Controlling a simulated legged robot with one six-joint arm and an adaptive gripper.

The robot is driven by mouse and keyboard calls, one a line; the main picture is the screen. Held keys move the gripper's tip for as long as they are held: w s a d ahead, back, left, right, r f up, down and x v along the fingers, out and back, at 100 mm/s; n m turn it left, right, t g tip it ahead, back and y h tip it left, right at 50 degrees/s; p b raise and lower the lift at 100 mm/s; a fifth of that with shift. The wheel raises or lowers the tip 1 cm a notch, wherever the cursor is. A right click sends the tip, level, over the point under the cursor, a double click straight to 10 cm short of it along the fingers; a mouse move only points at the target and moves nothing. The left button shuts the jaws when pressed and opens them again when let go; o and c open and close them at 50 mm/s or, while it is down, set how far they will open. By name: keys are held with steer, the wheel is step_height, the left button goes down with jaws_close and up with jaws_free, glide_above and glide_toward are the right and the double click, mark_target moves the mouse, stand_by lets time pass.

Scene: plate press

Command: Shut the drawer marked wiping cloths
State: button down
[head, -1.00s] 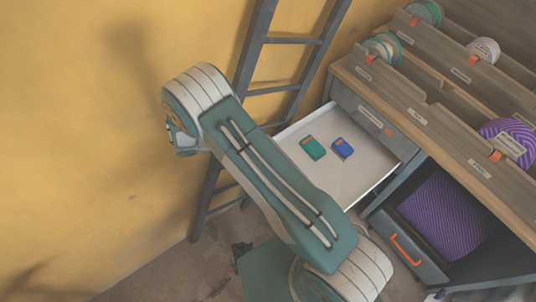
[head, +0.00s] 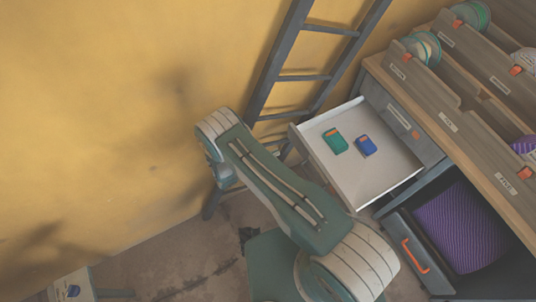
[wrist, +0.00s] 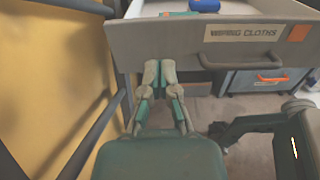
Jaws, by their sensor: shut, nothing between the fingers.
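The drawer marked wiping cloths (head: 375,186) is pulled out of the bench in the head view. A green box (head: 335,141) and a blue box (head: 366,146) lie inside it. In the wrist view its grey front panel (wrist: 185,40) carries the label "WIPING CLOTHS" (wrist: 243,33) and an orange tag (wrist: 299,33). My gripper (wrist: 159,68) is shut and empty, at the lower edge of this panel, left of the label. I cannot tell whether the fingertips touch it. In the head view my arm hides the gripper.
A lower drawer with an orange handle (head: 415,256) stands open with a purple striped roll (head: 460,228). A dark ladder (head: 285,60) leans at the yellow wall, left of the bench. Spools stand in the racks on the bench top (head: 470,150).

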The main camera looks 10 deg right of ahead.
mark_target(300, 140)
steer(key=x, duration=0.8)
steer(key=shift+w+d, duration=0.15)
steer(key=shift+d, duration=0.25)
steer(key=shift+d, duration=0.1)
